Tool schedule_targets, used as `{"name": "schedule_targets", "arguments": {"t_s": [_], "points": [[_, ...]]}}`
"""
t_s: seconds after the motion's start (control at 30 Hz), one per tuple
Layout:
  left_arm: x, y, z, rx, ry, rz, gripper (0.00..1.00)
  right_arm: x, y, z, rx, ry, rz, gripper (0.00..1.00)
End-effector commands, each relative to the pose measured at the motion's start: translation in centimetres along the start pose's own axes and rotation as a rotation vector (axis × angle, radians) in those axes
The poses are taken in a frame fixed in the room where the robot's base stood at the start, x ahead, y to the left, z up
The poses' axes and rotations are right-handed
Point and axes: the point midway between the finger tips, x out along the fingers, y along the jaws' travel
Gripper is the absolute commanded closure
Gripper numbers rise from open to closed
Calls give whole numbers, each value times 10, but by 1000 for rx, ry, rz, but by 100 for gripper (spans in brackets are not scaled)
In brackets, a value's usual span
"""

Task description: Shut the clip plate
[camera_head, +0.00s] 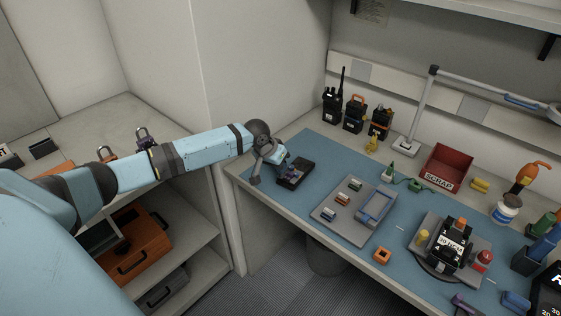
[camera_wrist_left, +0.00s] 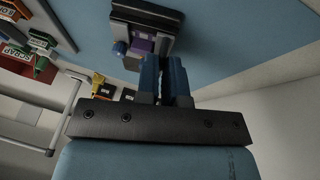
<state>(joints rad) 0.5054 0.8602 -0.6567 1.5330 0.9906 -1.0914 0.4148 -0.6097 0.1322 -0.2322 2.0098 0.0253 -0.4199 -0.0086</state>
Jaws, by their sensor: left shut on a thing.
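A small dark fixture (camera_head: 298,180) lies at the left end of the blue mat, with a purple piece on it; I take this for the clip plate, though no label shows. In the left wrist view the dark fixture (camera_wrist_left: 148,14) has a purple piece (camera_wrist_left: 143,45) and a blue knob (camera_wrist_left: 119,48). My left gripper (camera_head: 283,172) reaches down at the fixture. Its blue fingers (camera_wrist_left: 164,62) are close together at the purple piece, shut on it as far as I can tell. The contact is partly hidden by the fingers. My right gripper is not in view.
A grey tray (camera_head: 343,229) with small parts and a blue frame lies right of the fixture. Several radios (camera_head: 354,114) stand at the back. A red scrap bin (camera_head: 447,166), a lamp (camera_head: 405,147) and a radio stand (camera_head: 449,246) are farther right. Blue mat is bare around the fixture.

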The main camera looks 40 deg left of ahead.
Motion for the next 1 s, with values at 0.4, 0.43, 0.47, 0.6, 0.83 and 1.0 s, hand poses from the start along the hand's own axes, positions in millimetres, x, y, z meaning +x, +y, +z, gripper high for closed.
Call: {"name": "schedule_targets", "arguments": {"t_s": [0.4, 0.43, 0.47, 0.6, 0.83, 1.0], "points": [[1, 0, 0, 0, -2, 0, 67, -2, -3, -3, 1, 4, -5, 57], [0, 0, 0, 0, -2, 0, 67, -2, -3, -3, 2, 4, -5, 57], [0, 0, 0, 0, -1, 0, 67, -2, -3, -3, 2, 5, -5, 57], [-6, 0, 0, 0, -1, -1, 67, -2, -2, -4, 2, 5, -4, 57], [-49, -1, 0, 2, 0, -2, 67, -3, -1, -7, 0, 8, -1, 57], [-89, -1, 0, 2, 0, -2, 67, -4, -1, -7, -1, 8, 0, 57]]}}
